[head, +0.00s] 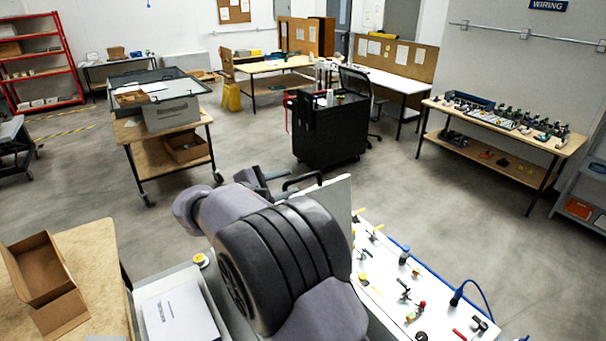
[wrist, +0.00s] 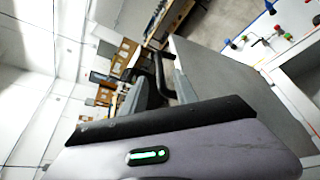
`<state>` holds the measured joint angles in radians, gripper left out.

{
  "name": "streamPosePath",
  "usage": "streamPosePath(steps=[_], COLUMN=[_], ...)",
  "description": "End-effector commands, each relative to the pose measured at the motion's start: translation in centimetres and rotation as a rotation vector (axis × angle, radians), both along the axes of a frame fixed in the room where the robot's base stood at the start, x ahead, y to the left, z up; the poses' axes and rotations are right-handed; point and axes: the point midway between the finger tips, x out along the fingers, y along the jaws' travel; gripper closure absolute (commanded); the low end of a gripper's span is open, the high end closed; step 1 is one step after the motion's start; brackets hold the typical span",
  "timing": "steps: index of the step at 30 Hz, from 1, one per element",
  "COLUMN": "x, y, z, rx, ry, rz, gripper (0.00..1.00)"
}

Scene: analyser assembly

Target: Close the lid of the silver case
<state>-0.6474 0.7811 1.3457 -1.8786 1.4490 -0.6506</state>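A pale upright panel (head: 338,205), which looks like the raised lid of the silver case, stands just behind my arm. In the wrist view it is a broad grey panel (wrist: 222,68) with a black handle (wrist: 158,72) at its edge. The handle also shows in the head view (head: 302,180). My gripper (head: 268,184) is at the handle's left side, close to the panel. I cannot tell whether it touches the handle or whether its fingers are open. My arm hides much of the case.
A white work surface (head: 385,290) with small coloured parts lies right of my arm. A brown open box (head: 40,270) is on a wooden table at left. A black cart (head: 330,130) stands further back, with open floor around it.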

Motion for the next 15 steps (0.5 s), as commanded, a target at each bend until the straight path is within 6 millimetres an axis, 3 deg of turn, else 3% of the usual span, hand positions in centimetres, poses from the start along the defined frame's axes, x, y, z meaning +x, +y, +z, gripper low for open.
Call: streamPosePath(steps=[6,15], x=[3.6,5.7], y=[-3.0,-4.6], z=[-1.2,-2.0], rx=[0.0,0.001], ry=[0.001,0.001], rz=[-0.002,0.0], gripper=[0.65,0.65])
